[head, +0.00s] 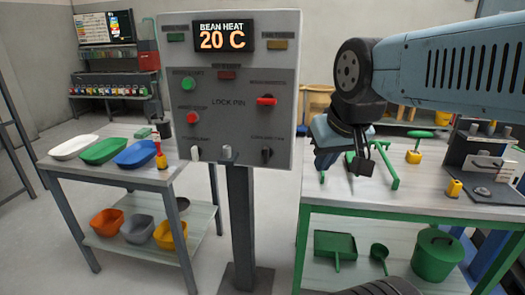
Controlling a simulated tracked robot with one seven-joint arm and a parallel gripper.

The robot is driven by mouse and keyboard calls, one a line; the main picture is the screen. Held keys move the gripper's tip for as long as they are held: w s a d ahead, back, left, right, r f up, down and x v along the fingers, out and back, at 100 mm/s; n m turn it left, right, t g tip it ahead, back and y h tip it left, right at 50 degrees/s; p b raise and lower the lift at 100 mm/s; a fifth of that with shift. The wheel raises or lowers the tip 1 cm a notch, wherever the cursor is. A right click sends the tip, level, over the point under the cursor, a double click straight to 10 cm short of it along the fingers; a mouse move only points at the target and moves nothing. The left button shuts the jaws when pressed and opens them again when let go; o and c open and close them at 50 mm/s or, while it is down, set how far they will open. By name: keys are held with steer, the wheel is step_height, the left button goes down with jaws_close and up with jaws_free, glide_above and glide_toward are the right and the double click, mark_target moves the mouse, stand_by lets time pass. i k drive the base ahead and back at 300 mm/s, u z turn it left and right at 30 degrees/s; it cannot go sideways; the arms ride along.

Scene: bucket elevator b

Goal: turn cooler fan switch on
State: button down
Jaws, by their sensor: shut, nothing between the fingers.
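A grey control panel (243,110) stands on a post in the middle of the head view. Its display (223,39) reads BEAN HEAT 20 C. It bears a green button (188,83), a red button (192,117), a red knob (266,100), a whitish switch (195,153) at lower left and a dark switch (266,154) at lower right. The small labels are too blurred to tell which one is the cooler fan switch. My gripper (362,166) is right of the panel, apart from it, above the green-legged table. It is shut and empty.
The green-legged table (420,213) at right bears a green stand (384,165) and a dark machine (484,165). A left table (110,173) holds white, green and blue trays. The panel's front face is unobstructed.

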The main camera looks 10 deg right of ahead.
mark_target(267, 153)
steer(key=z, duration=0.05)
steer(key=i, duration=0.5)
steer(key=u, duration=0.45)
steer(key=k, duration=1.55)
steer(key=z, duration=0.6)
steer(key=i, duration=1)
steer(key=u, duration=0.05)
